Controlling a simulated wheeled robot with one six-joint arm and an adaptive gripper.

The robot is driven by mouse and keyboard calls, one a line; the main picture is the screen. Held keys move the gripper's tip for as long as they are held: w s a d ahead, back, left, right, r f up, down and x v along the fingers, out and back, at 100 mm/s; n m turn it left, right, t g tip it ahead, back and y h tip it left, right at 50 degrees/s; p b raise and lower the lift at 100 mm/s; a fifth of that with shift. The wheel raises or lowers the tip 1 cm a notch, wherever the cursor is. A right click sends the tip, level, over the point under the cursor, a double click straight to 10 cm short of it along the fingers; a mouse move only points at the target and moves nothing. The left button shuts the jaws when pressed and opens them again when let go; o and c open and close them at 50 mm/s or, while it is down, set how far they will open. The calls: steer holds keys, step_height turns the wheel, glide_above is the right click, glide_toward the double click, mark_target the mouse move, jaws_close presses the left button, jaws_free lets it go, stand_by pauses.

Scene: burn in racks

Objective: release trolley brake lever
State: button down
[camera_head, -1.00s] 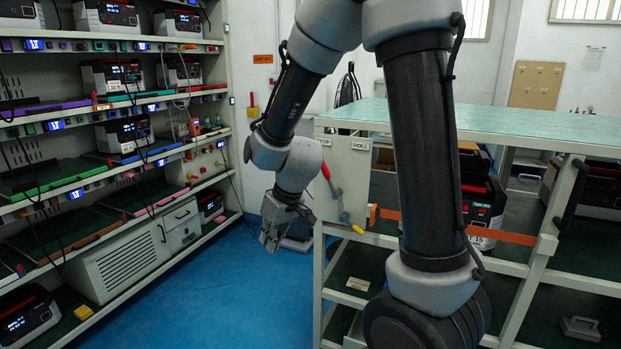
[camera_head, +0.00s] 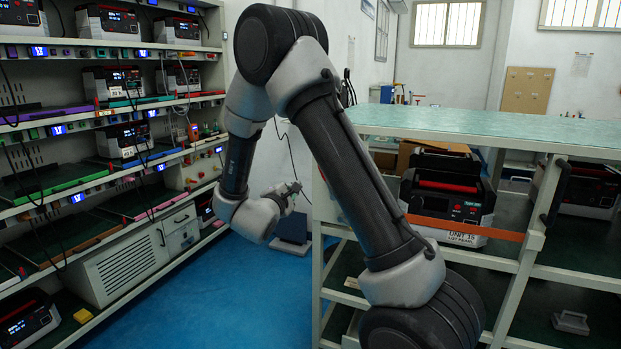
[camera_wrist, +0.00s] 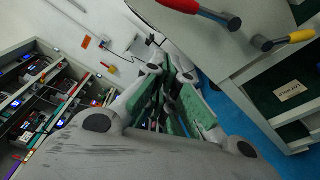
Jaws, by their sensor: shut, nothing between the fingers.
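The trolley (camera_head: 455,122) stands at the right with a green top. Its end panel (camera_wrist: 240,60) shows in the wrist view at the upper right. On it are a red-handled lever (camera_wrist: 203,12) and a yellow-handled lever (camera_wrist: 284,41), both with dark metal ends; I cannot tell which one is the brake lever. In the head view my arm hides both levers. My gripper (camera_head: 292,189) is beside the trolley's left end, between it and the shelving. In the wrist view my gripper (camera_wrist: 165,105) is shut and empty, apart from both levers.
A shelving rack (camera_head: 225,100) with several black-and-white units fills the left. Blue floor (camera_head: 225,285) lies open between rack and trolley. An orange strap (camera_head: 465,228) crosses the trolley's front, before a unit with a red handle (camera_head: 445,200). A dark object (camera_head: 290,250) rests on the floor behind.

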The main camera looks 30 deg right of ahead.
stand_by(0.3)
steer(key=w+d+r, duration=0.1)
steer(key=w+d, duration=0.3)
steer(key=d, duration=0.4)
steer(key=shift+d, duration=0.35)
steer(key=shift+s+d+r+m, duration=0.2)
steer(key=shift+s+r+m, duration=0.15)
steer(key=shift+m, duration=0.15)
stand_by(0.3)
steer(key=s+d+r+m, duration=0.2)
steer(key=s+d+m, duration=0.2)
steer(key=s+m, duration=0.2)
steer(key=shift+d+r+m+t+h, duration=0.15)
steer(key=shift+d+m+t+h, duration=0.25)
steer(key=shift+m, duration=0.6)
